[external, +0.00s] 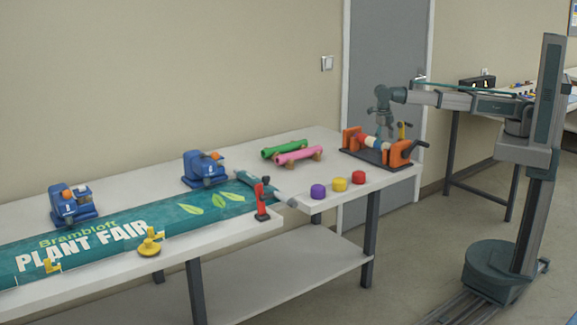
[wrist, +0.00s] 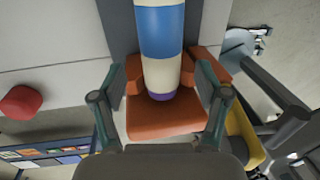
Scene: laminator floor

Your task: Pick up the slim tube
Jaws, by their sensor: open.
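My gripper (external: 384,128) points down over the orange clamp device (external: 399,152) at the right end of the table. In the wrist view its two fingers are open and spread on either side of a cream-and-blue banded tube (wrist: 160,35) with a purple end. I cannot tell whether they touch it. The tube rests in an orange holder (wrist: 165,120). In the external view the tube (external: 370,142) is partly hidden behind my gripper. A green tube (external: 283,148) and a pink tube (external: 300,153) lie on tan supports to the left.
Purple (external: 318,191), yellow (external: 339,184) and red (external: 359,177) caps stand along the table's front edge. A teal banner (external: 120,237) covers the left part, with blue clamps behind it. A red clamp (external: 262,200) stands at its right end. Bare tabletop surrounds the caps.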

